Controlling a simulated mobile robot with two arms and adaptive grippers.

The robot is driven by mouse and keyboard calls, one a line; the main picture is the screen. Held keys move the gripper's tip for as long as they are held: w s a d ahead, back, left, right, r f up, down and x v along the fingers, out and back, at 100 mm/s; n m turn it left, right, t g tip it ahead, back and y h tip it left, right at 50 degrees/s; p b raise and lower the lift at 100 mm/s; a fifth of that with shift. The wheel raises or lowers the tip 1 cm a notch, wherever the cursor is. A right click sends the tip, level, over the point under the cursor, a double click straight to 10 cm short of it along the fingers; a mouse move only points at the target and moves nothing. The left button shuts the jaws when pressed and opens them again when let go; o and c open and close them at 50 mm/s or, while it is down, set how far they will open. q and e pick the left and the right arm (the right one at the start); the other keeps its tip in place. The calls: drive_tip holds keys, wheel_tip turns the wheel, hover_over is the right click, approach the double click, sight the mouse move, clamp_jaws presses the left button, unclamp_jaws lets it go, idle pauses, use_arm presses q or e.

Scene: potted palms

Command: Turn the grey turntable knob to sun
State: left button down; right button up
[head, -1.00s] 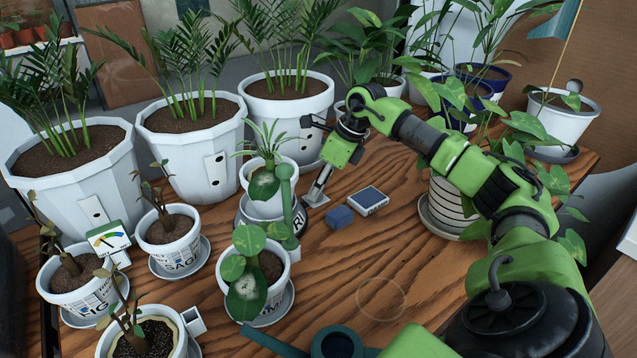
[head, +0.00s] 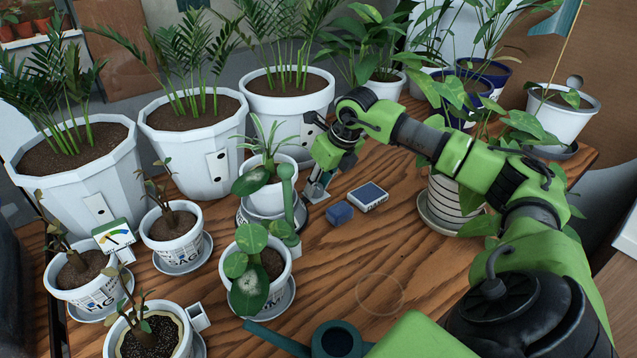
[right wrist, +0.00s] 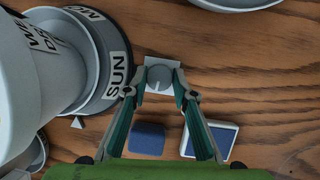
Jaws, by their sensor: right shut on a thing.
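The grey knob (right wrist: 159,78) sits on a small white base on the table, beside the grey turntable (right wrist: 88,98). Its pale mark points toward the bottom of the right wrist view. My right gripper (right wrist: 159,88) has its fingers on either side of the knob and is shut on it; it also shows in the head view (head: 315,192). The turntable carries a white potted plant (head: 268,185). Its rim shows a SUN label (right wrist: 117,76) facing the knob and a partly cut-off label above. A small pale triangle (right wrist: 77,123) lies at the rim's lower side. My left gripper is out of view.
A blue block (head: 340,214) and a blue-topped box (head: 368,196) lie close to the right gripper.

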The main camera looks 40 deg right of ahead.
drive_tip(key=o, duration=1.1)
drive_tip(key=v, duration=1.2)
